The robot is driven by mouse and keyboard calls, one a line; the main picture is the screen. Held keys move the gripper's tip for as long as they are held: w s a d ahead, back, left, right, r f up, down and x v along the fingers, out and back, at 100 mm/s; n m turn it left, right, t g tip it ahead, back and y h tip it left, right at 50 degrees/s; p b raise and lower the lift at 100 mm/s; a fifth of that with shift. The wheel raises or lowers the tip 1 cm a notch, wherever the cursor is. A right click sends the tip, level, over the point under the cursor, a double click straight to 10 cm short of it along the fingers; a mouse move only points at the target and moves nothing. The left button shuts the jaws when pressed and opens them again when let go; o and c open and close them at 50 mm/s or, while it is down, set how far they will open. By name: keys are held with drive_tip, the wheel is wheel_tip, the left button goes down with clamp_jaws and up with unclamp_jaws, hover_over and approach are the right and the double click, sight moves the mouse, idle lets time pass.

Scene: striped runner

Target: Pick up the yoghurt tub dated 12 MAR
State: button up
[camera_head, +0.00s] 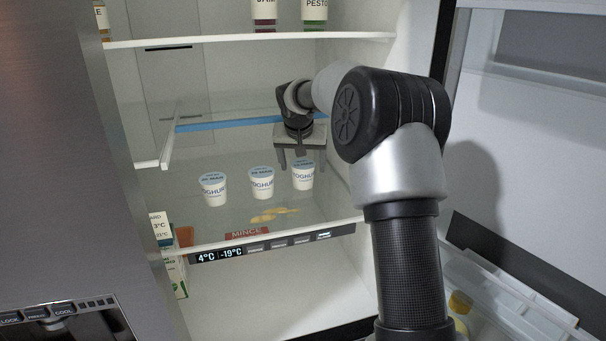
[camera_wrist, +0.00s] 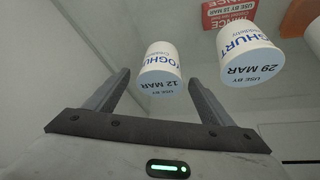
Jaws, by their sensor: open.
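The yoghurt tub dated 12 MAR (camera_wrist: 158,66) is a small white tub with blue lettering. In the wrist view it lies between the fingertips of my gripper (camera_wrist: 159,78), with a gap on each side. In the head view it appears to be the rightmost tub (camera_head: 303,177) of three in a row. My gripper (camera_head: 302,160) is open and empty, pointing down at its rear. The 29 MAR tub (camera_wrist: 248,56) stands beside it, the middle one (camera_head: 261,184) in the head view. A third tub (camera_head: 213,190) stands left; its date is too small to read.
The tubs stand on a fridge shelf. A yellowish item (camera_head: 272,214) and a red MINCE pack (camera_head: 246,233) are in front of them. A blue-edged shelf (camera_head: 250,123) is behind, above the tubs. The fridge side wall (camera_head: 362,120) is close on the right.

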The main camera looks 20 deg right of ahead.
drive_tip(key=shift+c, duration=0.2)
drive_tip(key=c, duration=1.1)
drive_tip(key=shift+c, duration=0.4)
drive_tip(key=shift+r, duration=0.2)
